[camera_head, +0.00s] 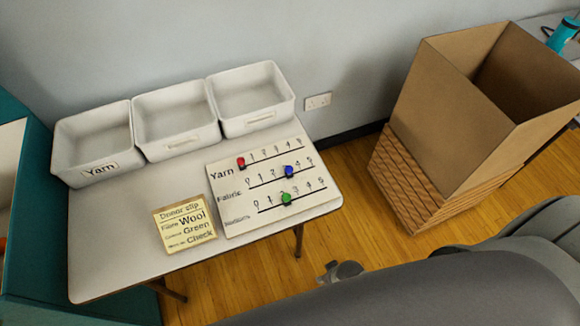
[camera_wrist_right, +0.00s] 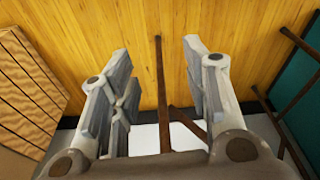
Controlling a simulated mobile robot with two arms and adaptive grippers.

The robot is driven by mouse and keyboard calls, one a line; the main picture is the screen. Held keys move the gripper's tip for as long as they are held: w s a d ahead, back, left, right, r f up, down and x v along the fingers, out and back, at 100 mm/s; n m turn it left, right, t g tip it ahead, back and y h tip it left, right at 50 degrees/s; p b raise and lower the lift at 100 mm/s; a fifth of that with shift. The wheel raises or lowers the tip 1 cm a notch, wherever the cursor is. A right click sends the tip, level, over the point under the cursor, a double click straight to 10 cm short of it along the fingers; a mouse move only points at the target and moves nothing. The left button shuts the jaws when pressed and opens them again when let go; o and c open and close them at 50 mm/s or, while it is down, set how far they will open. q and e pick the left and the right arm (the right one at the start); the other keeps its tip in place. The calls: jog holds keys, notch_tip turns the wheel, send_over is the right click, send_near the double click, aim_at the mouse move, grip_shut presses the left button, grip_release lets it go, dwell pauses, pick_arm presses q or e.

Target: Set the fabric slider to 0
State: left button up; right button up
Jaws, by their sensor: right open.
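The slider board (camera_head: 240,217) lies on the white table, with rows for yarn, fabric and a third blurred label. The blue fabric knob (camera_head: 289,172) sits at about 3 on its line. The red yarn knob (camera_head: 241,162) is at the 0 end, and the green knob (camera_head: 286,198) is at about 2. My right gripper (camera_head: 342,270) shows only partly beyond the table's right front edge, apart from the board, with my dark arm beside it. In the right wrist view its fingers (camera_wrist_right: 155,60) are spread and empty above the wooden floor. My left gripper is out of view.
Three white bins (camera_head: 176,124) line the table's back. A donor slip (camera_head: 184,240) lies left of the board. Table legs (camera_wrist_right: 162,90) show in the right wrist view.

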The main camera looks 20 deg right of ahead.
aim_at(290, 167)
jog(key=w+a+r+y+b, duration=0.1)
jog(key=w+a+r, duration=0.15)
jog(key=r, duration=0.65)
jog(key=w+a+r+t+b, duration=0.15)
jog(key=w+r, duration=0.25)
jog(key=r, duration=0.4)
jog(key=w+a+r+y+b, duration=0.1)
jog(key=w+a+r, duration=0.15)
jog(key=r, duration=0.65)
jog(key=w+a+r, duration=0.1)
jog(key=w, duration=0.2)
jog(key=w+a+r+g, duration=0.1)
jog(key=w+r, duration=0.1)
jog(key=w, duration=0.2)
jog(key=w+a+r+g, duration=0.1)
jog(key=w+r, duration=0.1)
jog(key=w, duration=0.1)
jog(key=shift+w+n+y, duration=0.15)
jog(key=shift+n+y, duration=0.15)
jog(key=shift+y, duration=0.1)
jog(key=w+d+r+m+g+h, duration=0.1)
jog(key=w+d+r+m, duration=0.4)
jog(key=w+d, duration=0.4)
jog(key=shift+n, duration=0.4)
jog(key=x, duration=0.6)
jog(key=p+x, duration=0.1)
jog(key=x, duration=0.2)
jog(key=shift+s+a+f, duration=0.15)
jog(key=shift+a, duration=0.25)
grip_shut()
